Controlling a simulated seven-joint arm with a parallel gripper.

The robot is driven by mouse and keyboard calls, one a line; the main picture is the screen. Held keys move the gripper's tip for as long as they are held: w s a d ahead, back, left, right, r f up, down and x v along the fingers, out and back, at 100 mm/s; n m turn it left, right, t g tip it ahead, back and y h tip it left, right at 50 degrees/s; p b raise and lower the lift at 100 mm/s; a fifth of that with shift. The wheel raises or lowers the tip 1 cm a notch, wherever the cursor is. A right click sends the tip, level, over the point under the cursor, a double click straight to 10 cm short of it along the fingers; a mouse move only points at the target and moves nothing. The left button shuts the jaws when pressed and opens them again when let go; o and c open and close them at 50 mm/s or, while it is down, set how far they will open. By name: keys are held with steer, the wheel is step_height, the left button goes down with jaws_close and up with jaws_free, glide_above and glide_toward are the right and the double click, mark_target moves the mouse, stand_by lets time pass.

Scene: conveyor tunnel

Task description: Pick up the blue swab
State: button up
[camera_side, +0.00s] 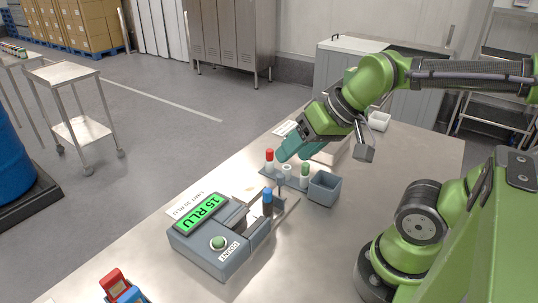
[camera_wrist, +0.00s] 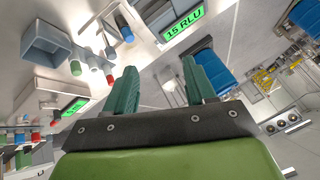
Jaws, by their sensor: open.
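The blue swab (camera_side: 267,196) stands upright with its blue cap up at the right end of the grey reader (camera_side: 205,246). I cannot tell if it sits in the reader or beside it. A blue cap that looks like it also shows at the top left of the wrist view (camera_wrist: 126,33). My gripper (camera_side: 288,148) is above the small swab rack, up and to the right of the blue swab and apart from it. Its two teal fingers are spread with nothing between them in the wrist view (camera_wrist: 161,80).
A rack (camera_side: 283,180) holds a red-capped swab (camera_side: 269,157), a white one (camera_side: 287,170) and a green-capped one (camera_side: 305,170). A grey open bin (camera_side: 324,190) stands right of it. Red and blue items (camera_side: 120,285) sit at the table's near left.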

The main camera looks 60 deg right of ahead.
steer(key=w+d+f+n+g, duration=0.2)
steer(key=w+d+n, duration=0.1)
steer(key=d+n, duration=0.25)
steer(key=n, duration=0.3)
glide_toward(268, 190)
steer(key=shift+g, duration=0.4)
steer(key=x, duration=0.9)
steer(key=shift+w, duration=0.3)
steer(key=shift+c, duration=0.3)
jaws_close()
